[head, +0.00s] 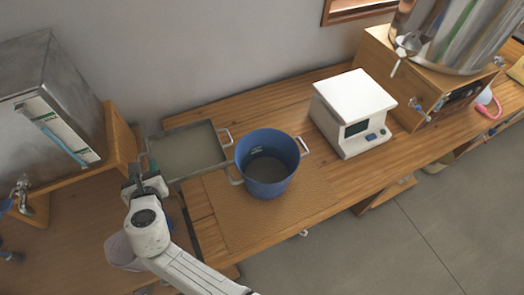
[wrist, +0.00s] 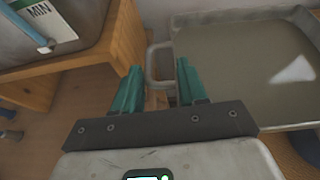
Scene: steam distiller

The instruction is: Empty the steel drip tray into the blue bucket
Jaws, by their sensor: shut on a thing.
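The steel drip tray (head: 200,173) is a shallow rectangular pan, roughly level, at the back left of the wooden bench, with a loop handle at each end. A flat, murky grey surface that looks like liquid covers its inside, with a bright reflection in the wrist view. My gripper (head: 141,168) is at the tray's left end. In the wrist view, its teal fingers (wrist: 158,90) are shut on the tray's left handle (wrist: 153,64). The blue bucket (head: 266,178) stands upright just right of the tray, with side handles; its inside looks dark.
A tan mat (head: 240,222) lies under the bucket. A white scale (head: 352,105) stands to its right, then a wooden stand (head: 395,85) with a steel vessel (head: 455,35). A grey metal tank (head: 50,95) on a wooden stand is close left of my gripper.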

